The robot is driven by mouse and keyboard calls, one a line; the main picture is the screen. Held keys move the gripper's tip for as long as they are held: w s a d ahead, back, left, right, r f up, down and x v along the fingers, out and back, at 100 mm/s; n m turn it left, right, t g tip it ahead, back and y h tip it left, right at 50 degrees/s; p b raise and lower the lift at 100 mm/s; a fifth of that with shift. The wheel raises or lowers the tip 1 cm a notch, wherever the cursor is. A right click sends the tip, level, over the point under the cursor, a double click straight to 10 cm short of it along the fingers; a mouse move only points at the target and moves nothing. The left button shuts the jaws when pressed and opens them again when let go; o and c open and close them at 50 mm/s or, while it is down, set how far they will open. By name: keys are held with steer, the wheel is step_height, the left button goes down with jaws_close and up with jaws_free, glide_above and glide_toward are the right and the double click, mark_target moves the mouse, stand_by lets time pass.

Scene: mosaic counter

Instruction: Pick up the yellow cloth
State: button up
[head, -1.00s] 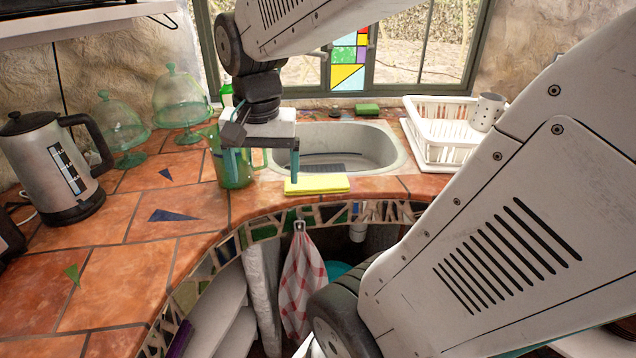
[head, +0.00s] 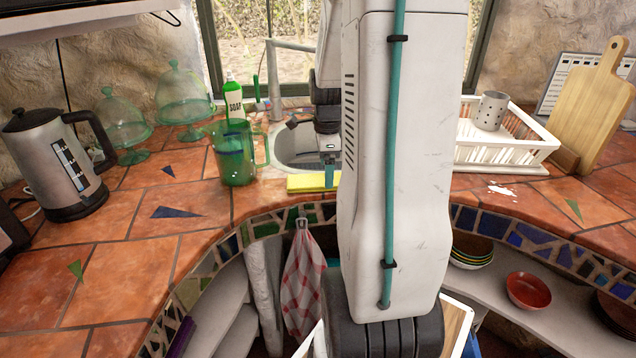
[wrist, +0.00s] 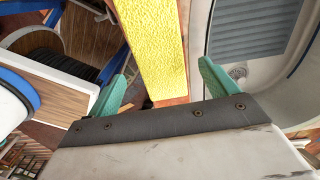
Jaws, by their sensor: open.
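The yellow cloth (head: 306,183) lies flat at the front edge of the counter, just before the sink; its right end is hidden by my arm in the head view. My gripper (head: 329,175) points down at the right part of the cloth. One teal finger shows there; the other is hidden behind my arm. In the wrist view my gripper (wrist: 164,78) is open and empty, with the cloth (wrist: 155,40) running between the lines of its two fingers. I cannot tell how high the fingertips are above the cloth.
A green glass jug (head: 232,155) stands left of the cloth, with a soap bottle (head: 233,101) behind it. The sink (head: 292,148) lies behind the cloth. A white dish rack (head: 500,140) is at the right. A checked towel (head: 304,280) hangs below the counter edge.

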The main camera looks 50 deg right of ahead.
steer(key=shift+f, duration=1.35)
steer(key=c, duration=1.1)
steer(key=shift+o, duration=0.2)
steer(key=shift+r, duration=0.15)
steer(key=shift+r, duration=0.6)
step_height(320, 180, up, 2)
steer(key=shift+w+r, duration=0.1)
steer(key=shift+r, duration=0.05)
steer(key=s+a+r, duration=0.1)
steer(key=s+a, duration=0.8)
steer(key=s, duration=0.4)
steer(key=shift+a+r, duration=0.15)
steer(key=shift+a, duration=0.15)
steer(key=shift+o, duration=0.4)
steer(key=shift+w, duration=0.1)
